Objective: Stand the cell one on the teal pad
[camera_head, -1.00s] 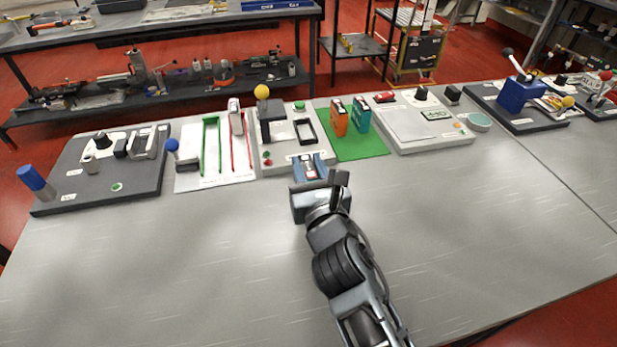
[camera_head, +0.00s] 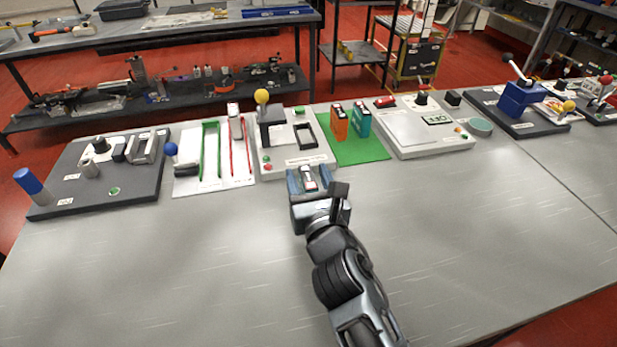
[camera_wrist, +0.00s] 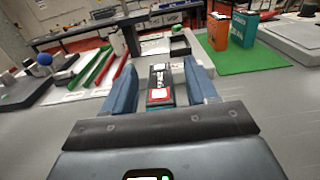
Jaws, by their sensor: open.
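A small cell (camera_head: 310,185) with a dark top, a teal edge and a red-and-white label sits between my fingers, just in front of the yellow-knobbed fixture. In the wrist view, the cell (camera_wrist: 161,92) shows gaps to both blue fingers. My gripper (camera_head: 307,172) is open around it; the fingers also show in the wrist view (camera_wrist: 160,66). The cell's lower part is hidden, and I cannot read a number on it. A round teal pad (camera_head: 480,127) lies at the right, at the corner of a white fixture, with nothing on it.
An orange cell (camera_head: 339,122) and a teal cell (camera_head: 361,118) stand on a green mat (camera_head: 358,152). The white fixture (camera_head: 420,147) with a display lies right of them. A yellow-knobbed fixture (camera_head: 290,160) is ahead of my gripper. The table's front right is clear.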

